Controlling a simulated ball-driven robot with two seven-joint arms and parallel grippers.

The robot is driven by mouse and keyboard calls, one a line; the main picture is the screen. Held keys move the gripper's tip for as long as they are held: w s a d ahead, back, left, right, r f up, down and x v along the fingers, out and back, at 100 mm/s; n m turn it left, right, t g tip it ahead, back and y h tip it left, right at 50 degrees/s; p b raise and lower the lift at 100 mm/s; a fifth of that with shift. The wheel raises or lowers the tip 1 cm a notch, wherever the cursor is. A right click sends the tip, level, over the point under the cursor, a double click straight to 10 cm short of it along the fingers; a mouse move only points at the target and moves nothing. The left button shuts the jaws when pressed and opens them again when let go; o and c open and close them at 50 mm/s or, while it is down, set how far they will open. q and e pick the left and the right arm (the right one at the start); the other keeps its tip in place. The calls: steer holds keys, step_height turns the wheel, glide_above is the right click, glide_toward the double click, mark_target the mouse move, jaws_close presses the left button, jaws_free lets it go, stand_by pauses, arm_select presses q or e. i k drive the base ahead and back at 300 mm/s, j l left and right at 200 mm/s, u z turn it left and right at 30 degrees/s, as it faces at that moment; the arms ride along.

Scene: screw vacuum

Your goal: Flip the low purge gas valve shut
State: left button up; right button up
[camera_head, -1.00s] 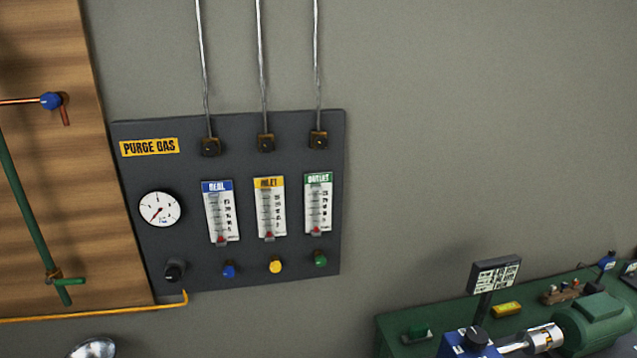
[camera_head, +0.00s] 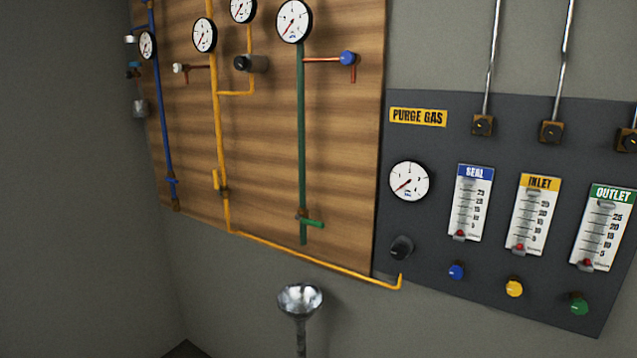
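A wooden board carries a yellow pipe (camera_head: 215,120) that runs down and then right along the wall to the dark PURGE GAS panel (camera_head: 440,240). Low on this pipe sits a small valve (camera_head: 223,191) with a yellow lever (camera_head: 215,180). The lever looks upright, roughly along the pipe, but it is small in the picture. Neither of my grippers is in view, and nothing touches the valve.
A green pipe (camera_head: 301,130) with a green lever valve (camera_head: 311,222) and a blue pipe (camera_head: 159,110) with a low valve (camera_head: 171,181) flank the yellow pipe. A metal funnel (camera_head: 300,298) stands below the board. The dark wall (camera_head: 70,180) is at the left.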

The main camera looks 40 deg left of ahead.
mark_target(220, 193)
steer(key=u, duration=2.05)
steer(key=i+j+z, duration=0.15)
steer(key=i+j, duration=0.15)
steer(key=i+j+z, duration=0.15)
steer(key=i+j, duration=0.15)
steer(key=i+j+z, duration=0.1)
steer(key=i+j, duration=0.2)
steer(key=j, duration=0.15)
steer(key=i+j+z, duration=0.15)
steer(key=j, duration=0.25)
steer(key=i+j+z, duration=0.15)
steer(key=i+j, duration=0.2)
steer(key=i+j+z, duration=0.15)
steer(key=j, duration=0.4)
steer(key=i+j+z, duration=0.1)
steer(key=i+j, duration=0.2)
steer(key=j, duration=0.15)
steer(key=i+j+z, duration=0.15)
steer(key=j, duration=0.35)
